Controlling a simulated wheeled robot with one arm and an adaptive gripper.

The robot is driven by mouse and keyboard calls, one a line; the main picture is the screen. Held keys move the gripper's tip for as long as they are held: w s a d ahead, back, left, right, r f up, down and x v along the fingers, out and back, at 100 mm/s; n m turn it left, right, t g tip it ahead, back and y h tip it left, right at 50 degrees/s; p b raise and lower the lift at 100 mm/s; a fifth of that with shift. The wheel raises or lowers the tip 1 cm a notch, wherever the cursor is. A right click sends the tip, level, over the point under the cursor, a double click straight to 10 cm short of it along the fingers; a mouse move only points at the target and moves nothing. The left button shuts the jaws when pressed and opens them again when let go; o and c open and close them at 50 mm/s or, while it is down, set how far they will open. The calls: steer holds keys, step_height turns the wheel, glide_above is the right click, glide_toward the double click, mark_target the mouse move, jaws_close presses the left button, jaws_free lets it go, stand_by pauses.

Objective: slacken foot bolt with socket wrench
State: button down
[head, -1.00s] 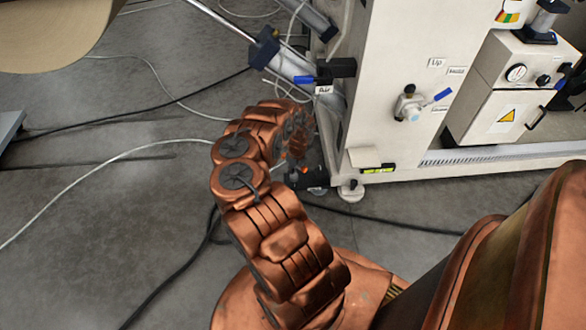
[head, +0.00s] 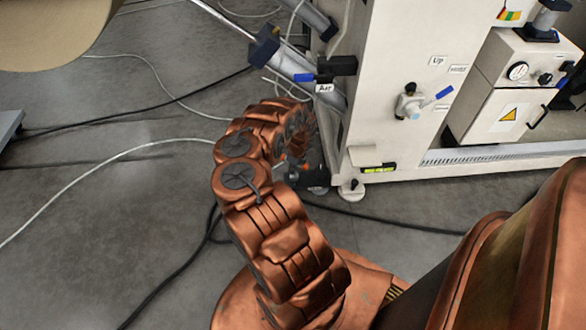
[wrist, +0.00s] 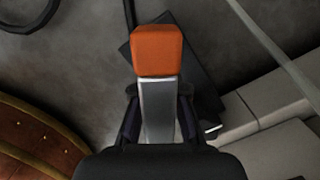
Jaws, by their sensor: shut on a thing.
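The socket wrench shows in the wrist view as a grey metal shaft with an orange block-shaped end (wrist: 158,50). My gripper (wrist: 159,100) is shut on the grey shaft, with a dark finger on each side. In the head view my gripper (head: 308,178) is low by the lower left corner of the white machine, mostly hidden behind my arm. A round pale levelling foot (head: 350,190) stands under that corner, just right of my gripper. I cannot make out the foot bolt, nor whether the wrench touches it.
The white machine frame (head: 395,80) rises at the right, with a blue-handled valve (head: 410,104) and a yellow-green level (head: 378,169) low on it. Black and white cables (head: 130,155) cross the grey floor. A large paper roll (head: 45,30) hangs at upper left. Open floor lies left.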

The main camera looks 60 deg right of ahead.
steer(key=shift+a+n+b, duration=0.1)
steer(key=shift+n+b, duration=0.2)
steer(key=shift+n, duration=0.8)
steer(key=shift+n+y+b, duration=0.3)
steer(key=shift+n+b, duration=0.05)
steer(key=shift+n, duration=0.75)
steer(key=shift+s+a+n, duration=0.1)
steer(key=shift+n, duration=1)
steer(key=shift+b, duration=0.3)
